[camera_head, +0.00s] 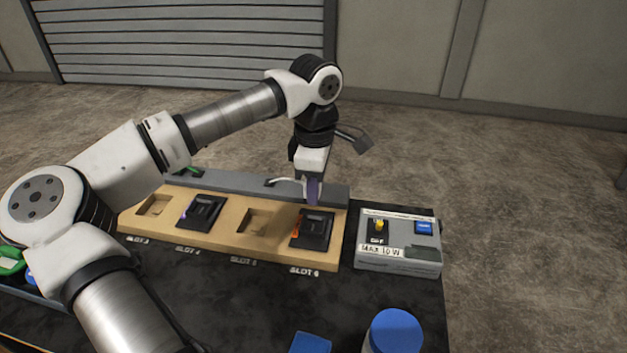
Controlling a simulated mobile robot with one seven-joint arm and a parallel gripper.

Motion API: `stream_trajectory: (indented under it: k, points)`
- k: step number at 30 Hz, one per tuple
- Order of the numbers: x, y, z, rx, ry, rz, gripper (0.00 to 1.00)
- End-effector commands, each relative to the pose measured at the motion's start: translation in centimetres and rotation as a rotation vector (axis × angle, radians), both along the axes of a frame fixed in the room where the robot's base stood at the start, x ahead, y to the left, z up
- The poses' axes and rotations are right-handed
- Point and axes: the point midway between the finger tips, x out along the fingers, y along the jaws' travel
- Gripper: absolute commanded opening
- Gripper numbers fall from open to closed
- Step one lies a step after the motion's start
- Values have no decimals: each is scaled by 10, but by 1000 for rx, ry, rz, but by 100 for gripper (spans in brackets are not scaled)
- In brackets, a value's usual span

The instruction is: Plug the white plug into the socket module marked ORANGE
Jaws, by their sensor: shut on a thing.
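My gripper (313,198) points down just above the back edge of a black socket module (316,229) in the board's right-hand slot, labelled SLOT 6. This module has an orange mark on its left side, too small to read. My gripper is shut on the white plug, which is mostly hidden by the fingers. A pale cord (284,181) runs left from the fingers to the grey rail behind the board. I cannot tell whether the plug touches the module. A second black module (202,212) with a purple mark sits in SLOT 4.
The tan slot board (272,252) has two empty recesses. A grey box (398,259) with a yellow switch, a blue button and a "MAX 10 W" label stands to the right. A blue-lidded container (396,330) and a blue block (310,343) are at the front. My arm covers the left side.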

Motion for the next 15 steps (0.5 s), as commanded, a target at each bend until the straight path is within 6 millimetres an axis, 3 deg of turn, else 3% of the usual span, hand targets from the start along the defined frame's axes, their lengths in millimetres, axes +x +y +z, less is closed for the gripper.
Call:
stream_trajectory:
  k: [15]
  points:
    - [0, 0, -53, -1, 0, 0, 4]
